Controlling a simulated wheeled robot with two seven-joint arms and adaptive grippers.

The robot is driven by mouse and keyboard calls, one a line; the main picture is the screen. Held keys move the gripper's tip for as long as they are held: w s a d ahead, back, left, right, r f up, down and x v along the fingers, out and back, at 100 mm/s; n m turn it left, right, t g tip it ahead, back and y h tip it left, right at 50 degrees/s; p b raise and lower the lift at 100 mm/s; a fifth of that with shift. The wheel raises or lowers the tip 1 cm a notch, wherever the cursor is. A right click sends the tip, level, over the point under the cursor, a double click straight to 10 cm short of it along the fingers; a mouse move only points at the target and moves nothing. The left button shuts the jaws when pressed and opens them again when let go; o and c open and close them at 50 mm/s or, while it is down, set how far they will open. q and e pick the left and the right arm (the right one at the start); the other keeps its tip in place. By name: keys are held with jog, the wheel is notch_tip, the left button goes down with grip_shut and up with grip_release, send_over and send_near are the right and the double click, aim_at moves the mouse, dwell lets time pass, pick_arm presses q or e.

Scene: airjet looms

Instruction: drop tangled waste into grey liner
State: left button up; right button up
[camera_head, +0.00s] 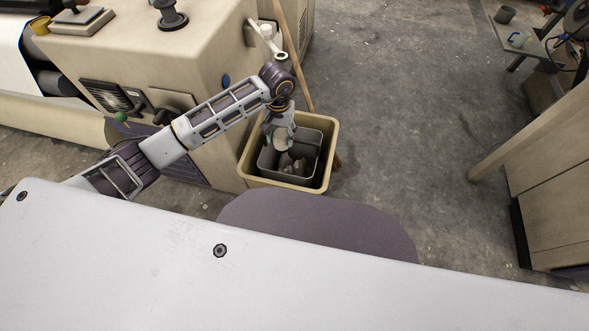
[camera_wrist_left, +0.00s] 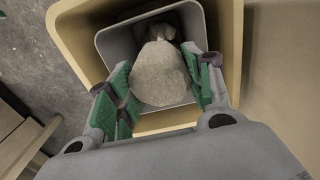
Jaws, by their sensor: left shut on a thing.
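My left gripper (camera_head: 281,128) points down over the grey liner (camera_head: 312,146), which sits inside a larger tan bin (camera_head: 331,150). It is shut on a pale, rounded lump of tangled waste (camera_head: 280,144). In the left wrist view the waste (camera_wrist_left: 160,75) lies between the green-padded fingers of the gripper (camera_wrist_left: 163,82), with the grey liner (camera_wrist_left: 122,42) around and behind it. The exact height of the held waste against the liner rim is hard to tell. My right gripper is not in view.
A beige loom (camera_head: 205,55) stands close on the left of the tan bin. A wooden pole (camera_head: 294,55) leans behind the bin. The grey floor (camera_head: 400,110) to the right is clear up to a wooden cabinet (camera_head: 555,150).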

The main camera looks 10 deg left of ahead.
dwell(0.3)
pick_arm(q)
jog(key=o, duration=1.3)
notch_tip(320, 180, up, 12)
dwell(1.0)
